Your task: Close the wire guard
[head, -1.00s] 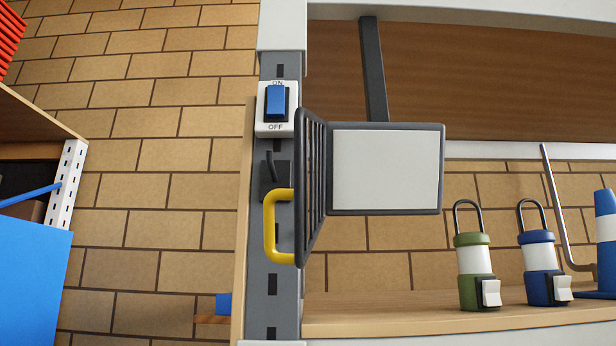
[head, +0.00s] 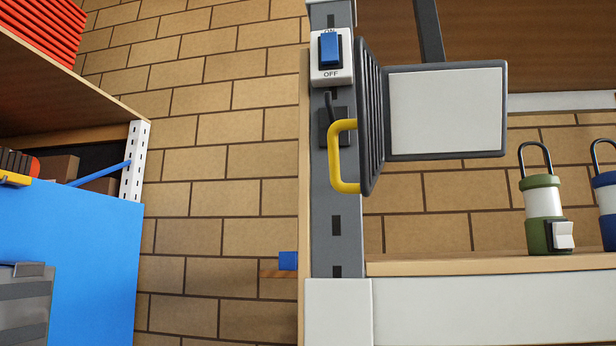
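The wire guard (head: 371,118) is a dark barred frame beside the left edge of a flat lamp with a pale panel (head: 446,110). It stands swung out from the panel, seen nearly edge-on, so the panel face is uncovered. A yellow handle (head: 337,158) sticks out from the guard's left side, in front of the grey slotted post (head: 336,215). My gripper is not in view.
A blue rocker switch (head: 330,50) marked ON and OFF sits on the post just above the handle. A green lantern (head: 543,205) and a blue one (head: 606,200) stand on the wooden shelf (head: 450,265) at right. A blue panel (head: 90,240) stands at lower left.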

